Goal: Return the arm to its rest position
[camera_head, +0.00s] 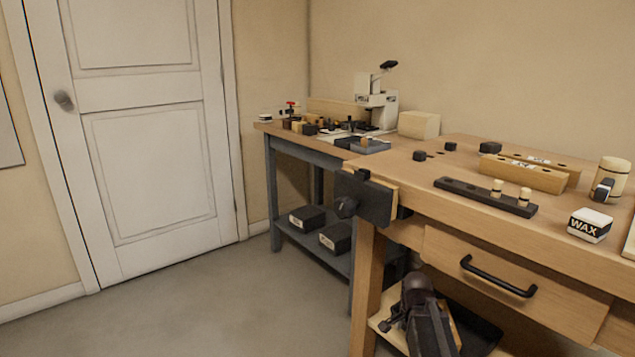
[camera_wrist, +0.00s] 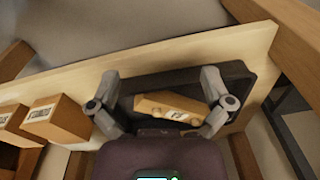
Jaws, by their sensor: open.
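My gripper (camera_wrist: 161,84) is open in the wrist view, with its two grey fingers spread wide. A small wooden block with a white label (camera_wrist: 168,107) lies in a dark tray (camera_wrist: 240,84), between and below the fingers. I see no clear grip on it. In the head view my dark arm (camera_head: 428,322) reaches low in front of the workbench, beside its lower shelf. The fingertips are hard to make out there. Part of the dark tray (camera_head: 482,332) shows on that shelf, to the right of my arm.
The workbench drawer with a black handle (camera_head: 498,277) is just above my arm. A bench leg (camera_head: 367,280) stands close on the left. Open floor (camera_head: 240,300) lies left of the bench.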

